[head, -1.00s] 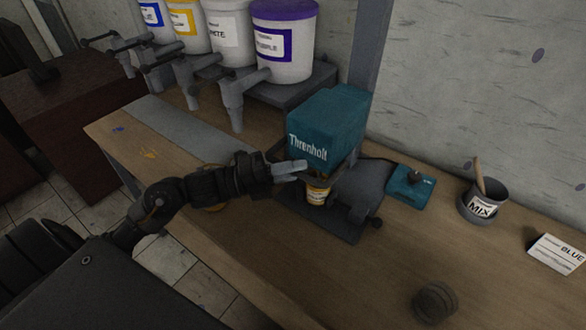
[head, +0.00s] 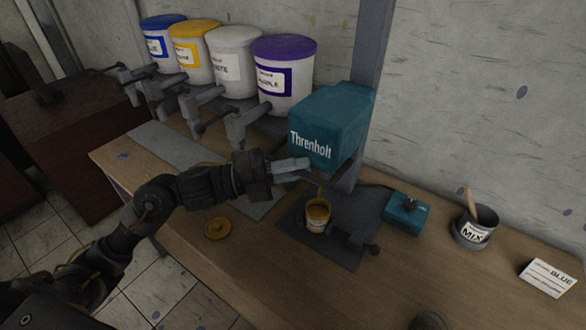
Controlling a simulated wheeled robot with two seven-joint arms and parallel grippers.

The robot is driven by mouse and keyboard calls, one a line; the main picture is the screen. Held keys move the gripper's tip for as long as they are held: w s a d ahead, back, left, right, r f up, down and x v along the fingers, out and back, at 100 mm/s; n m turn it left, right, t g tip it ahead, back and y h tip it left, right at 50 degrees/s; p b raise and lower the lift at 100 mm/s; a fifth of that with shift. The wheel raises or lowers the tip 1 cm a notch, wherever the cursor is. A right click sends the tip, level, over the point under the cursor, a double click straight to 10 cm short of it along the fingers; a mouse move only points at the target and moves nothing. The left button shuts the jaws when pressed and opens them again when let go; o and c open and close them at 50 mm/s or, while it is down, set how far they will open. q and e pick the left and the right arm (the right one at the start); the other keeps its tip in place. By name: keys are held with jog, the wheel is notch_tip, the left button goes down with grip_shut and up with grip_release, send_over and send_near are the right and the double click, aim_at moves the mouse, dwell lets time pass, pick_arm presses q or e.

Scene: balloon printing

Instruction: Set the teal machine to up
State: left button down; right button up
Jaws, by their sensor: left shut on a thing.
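The teal machine (head: 335,115), marked "Threnholt", stands on the bench. Its teal head is raised above its dark base (head: 342,257), with a clear gap between them. A small labelled cup (head: 317,222) with yellow-orange contents sits on the base under the head. My left gripper (head: 292,168) is at the head's lower front edge, its jaws shut on what looks like the machine's dark handle bar; the fingers partly hide the grip. My right gripper is not in view.
A teal control box (head: 407,208) and a MIX pot (head: 475,228) stand to the right, with a BLUE card (head: 549,277) beyond. Paint buckets with taps, such as the purple-lidded one (head: 285,80), line the back left. An orange lid (head: 217,228) lies in front.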

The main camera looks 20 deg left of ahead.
pick_arm(q)
jog(key=c, duration=1.5)
grip_release()
jog(key=shift+r, duration=0.4)
jog(key=shift+c, duration=0.2)
jog(key=shift+o, duration=0.7)
jog(key=shift+f, duration=0.1)
jog(key=shift+a+f, duration=0.1)
jog(key=shift+s+a+f, duration=0.1)
jog(key=shift+a+f, duration=0.05)
jog(key=shift+a, duration=0.1)
jog(key=b+v, duration=0.5)
jog(key=v, duration=0.5)
jog(key=shift+s+a, duration=0.1)
jog(key=shift+s, duration=0.1)
